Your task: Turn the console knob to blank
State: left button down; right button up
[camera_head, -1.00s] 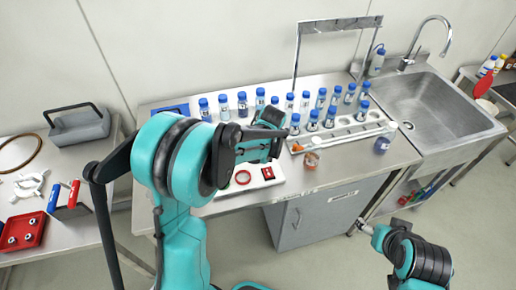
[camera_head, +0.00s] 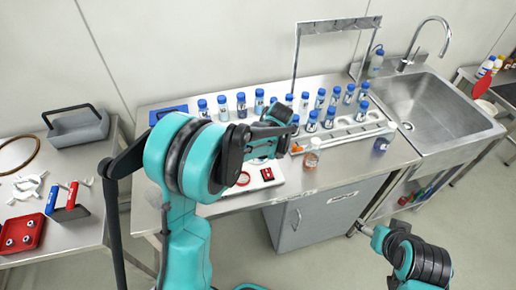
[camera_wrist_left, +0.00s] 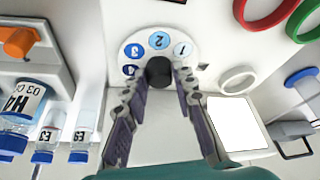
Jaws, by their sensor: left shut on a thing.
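The console (camera_head: 266,172) is a white panel on the bench, partly hidden by my left arm in the head view. In the left wrist view its round white dial (camera_wrist_left: 160,31) carries several circular marks, including 1, 2 and 3; another is partly covered. The black knob (camera_wrist_left: 159,72) stands at the dial's lower part. My left gripper (camera_wrist_left: 160,76) is shut on the knob, a finger on each side. The knob's pointer and any blank mark are hidden or cannot be made out. My right gripper (camera_head: 364,229) is low in front of the cabinet, too small to judge.
A sink (camera_head: 430,100) is farther right. Red and green rings (camera_wrist_left: 268,16) lie near the dial.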

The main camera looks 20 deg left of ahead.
pick_arm(q)
jog(key=c, duration=1.2)
grip_release()
jog(key=v, duration=1.2)
jog(key=shift+a, duration=0.1)
jog(key=s+f+m+t+h+b, duration=0.1)
jog(key=s+m, duration=0.3)
jog(key=s, duration=0.3)
jog(key=s+f+m+t+h+b, duration=0.1)
jog(key=s+m+t, duration=0.1)
jog(key=s+m, duration=0.2)
jog(key=s+f+m+t+h, duration=0.1)
jog(key=s+m+h, duration=0.1)
jog(key=s, duration=0.7)
jog(key=shift+s+d+m+t+b, duration=0.35)
jog(key=shift+d+m+t+b, duration=0.05)
jog(key=shift+m, duration=0.5)
